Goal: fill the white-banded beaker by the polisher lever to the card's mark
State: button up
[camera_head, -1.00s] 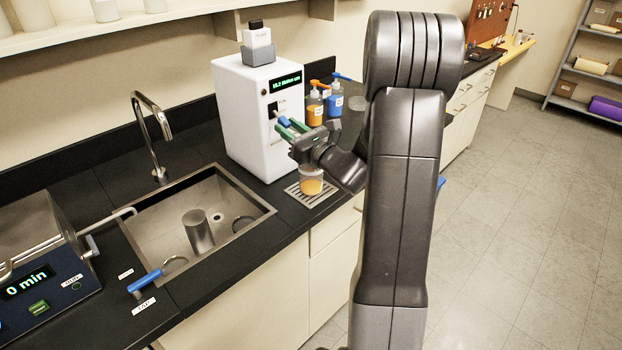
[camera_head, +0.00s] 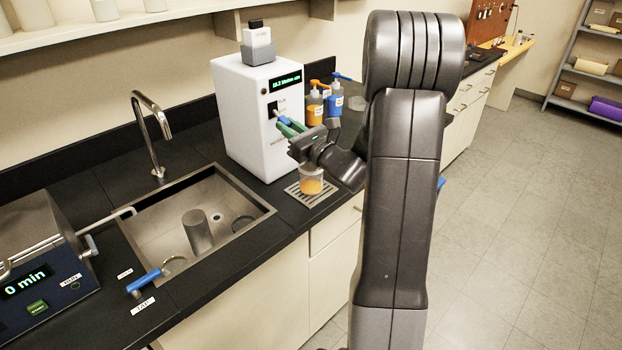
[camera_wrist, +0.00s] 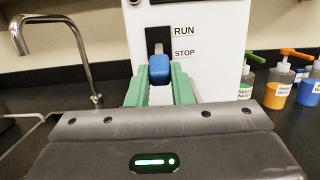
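The polisher (camera_head: 256,115) is a white box on the counter with a lit green display. In the head view my gripper (camera_head: 288,125) is at the polisher's front. The beaker (camera_head: 311,181) stands upright on the drip grate below, with orange in its lower part. Its band, card and mark are too small to make out.
A sink (camera_head: 200,225) with a tall tap (camera_head: 152,135) lies left of the polisher. Orange and blue bottles (camera_head: 315,108) stand behind my gripper. A device reading 0 min (camera_head: 30,280) is at the far left. The grate (camera_head: 300,196) is near the counter's front edge.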

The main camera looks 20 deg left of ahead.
grip_shut()
jog(key=p, duration=0.2)
jog(key=r+h+p, duration=0.1)
jog(key=p, duration=0.1)
jog(key=shift+d+r, duration=0.15)
jog(key=shift+r, duration=0.1)
jog(key=r+g+h+p, duration=0.1)
jog(key=p, duration=0.3)
jog(key=shift+s+p, duration=0.1)
jog(key=shift+p, duration=0.2)
jog(key=shift+d+f+g+h+p, duration=0.1)
jog(key=shift+g+h+p, duration=0.2)
jog(key=shift+h+p, duration=0.3)
jog(key=shift+f, duration=0.15)
